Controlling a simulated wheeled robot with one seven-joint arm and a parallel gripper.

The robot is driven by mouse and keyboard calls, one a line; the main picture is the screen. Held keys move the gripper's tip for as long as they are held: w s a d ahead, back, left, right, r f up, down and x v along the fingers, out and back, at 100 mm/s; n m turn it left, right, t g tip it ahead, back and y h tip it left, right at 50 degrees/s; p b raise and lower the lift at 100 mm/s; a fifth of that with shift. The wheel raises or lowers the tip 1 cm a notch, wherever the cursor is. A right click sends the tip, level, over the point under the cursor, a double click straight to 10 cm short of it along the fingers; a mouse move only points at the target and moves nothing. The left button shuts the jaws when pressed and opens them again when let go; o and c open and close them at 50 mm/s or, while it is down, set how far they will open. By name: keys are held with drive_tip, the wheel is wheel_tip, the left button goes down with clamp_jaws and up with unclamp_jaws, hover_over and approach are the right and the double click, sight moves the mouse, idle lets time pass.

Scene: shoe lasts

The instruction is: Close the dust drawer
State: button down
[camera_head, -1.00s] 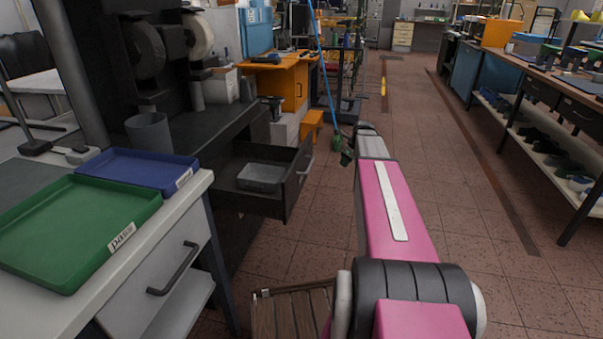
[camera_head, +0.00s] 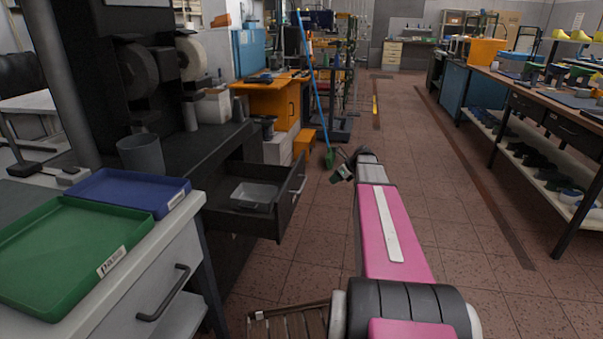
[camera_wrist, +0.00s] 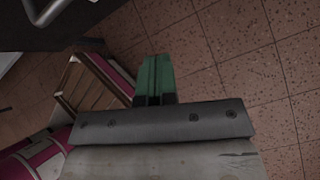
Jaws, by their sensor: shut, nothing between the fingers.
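The dust drawer (camera_head: 285,210) is black and stands pulled out from under the dark bench of the grinding machine, left of centre in the head view. A grey metal tray (camera_head: 254,196) lies inside it. Its front carries a grey bar handle (camera_head: 299,185). My gripper (camera_head: 341,174) is to the right of the drawer front, apart from it and with nothing in it. In the wrist view its green fingers (camera_wrist: 153,76) are together, over the floor. A dark panel with a metal handle (camera_wrist: 50,10), apparently the drawer front, shows at the top left there.
A light bench with a green tray (camera_head: 80,250) and a blue tray (camera_head: 125,190) stands at the left. A wooden slatted thing (camera_head: 290,322) is low in front. A long workbench (camera_head: 540,110) runs along the right. The tiled floor between is clear.

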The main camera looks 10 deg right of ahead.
sight(297, 168)
drive_tip(key=w+a+r+n+t+y, duration=0.1)
drive_tip(key=a+y, duration=0.2)
drive_tip(key=a, duration=0.1)
drive_tip(key=w+a+r+n+t+y, duration=0.1)
drive_tip(key=w+a+y, duration=0.1)
drive_tip(key=a+y, duration=0.1)
drive_tip(key=w+a+r+n+t+y, duration=0.1)
drive_tip(key=w+a+n+y, duration=0.1)
drive_tip(key=a, duration=0.4)
drive_tip(key=shift+w+a+r+y, duration=0.1)
drive_tip(key=shift+w+r+y, duration=0.15)
drive_tip(key=shift+r+y, duration=0.2)
idle(0.3)
drive_tip(key=x, duration=3.1)
drive_tip(key=shift+w+a+r, duration=0.2)
drive_tip(key=shift+w+r, duration=0.1)
drive_tip(key=shift+w, duration=0.2)
drive_tip(key=shift+a, duration=0.15)
